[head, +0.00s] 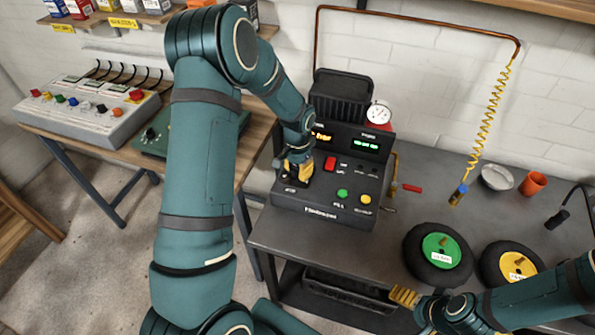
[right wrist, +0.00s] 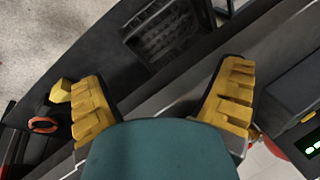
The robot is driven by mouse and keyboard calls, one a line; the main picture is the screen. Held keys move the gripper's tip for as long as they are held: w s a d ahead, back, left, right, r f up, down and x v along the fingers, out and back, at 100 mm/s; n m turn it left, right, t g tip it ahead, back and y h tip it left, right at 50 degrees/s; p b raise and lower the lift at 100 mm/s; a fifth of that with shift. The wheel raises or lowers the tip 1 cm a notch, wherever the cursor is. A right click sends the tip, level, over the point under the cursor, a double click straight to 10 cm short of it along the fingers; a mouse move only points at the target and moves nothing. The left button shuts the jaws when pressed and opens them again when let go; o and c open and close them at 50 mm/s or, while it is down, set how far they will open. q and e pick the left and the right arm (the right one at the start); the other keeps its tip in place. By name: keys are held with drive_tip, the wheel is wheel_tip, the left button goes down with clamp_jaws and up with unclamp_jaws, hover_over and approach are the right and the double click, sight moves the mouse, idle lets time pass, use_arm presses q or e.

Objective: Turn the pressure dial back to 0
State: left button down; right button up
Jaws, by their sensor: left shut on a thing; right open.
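A black control console (head: 325,212) stands on the grey workbench, with orange and green number displays, a red switch and green and yellow buttons. My left gripper (head: 298,172) reaches down to the left part of its sloped panel and is shut on the pressure dial there. The dial is mostly hidden by the fingers, so its pointer and marks cannot be read. My right gripper (head: 405,298) is at the bench's front edge, below the black wheels; in the right wrist view its yellow fingers (right wrist: 160,100) are spread wide with nothing between them.
A white round gauge (head: 378,114) sits behind the console. Wheels with green (head: 441,250) and yellow (head: 517,268) hubs lie on the bench (head: 300,240) at right. A yellow coiled hose (head: 486,125) hangs above it. A grey button box (head: 90,110) stands on the left table.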

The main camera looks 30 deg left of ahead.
sight(297, 167)
use_arm(q)
drive_tip(key=n, duration=0.4)
drive_tip(key=shift+n, duration=0.3)
drive_tip(key=n, duration=0.4)
drive_tip(key=shift+n, duration=0.4)
drive_tip(key=c, duration=0.6)
unclamp_jaws()
wheel_tip(297, 167, up, 12)
drive_tip(key=shift+f, duration=0.1)
idle(0.5)
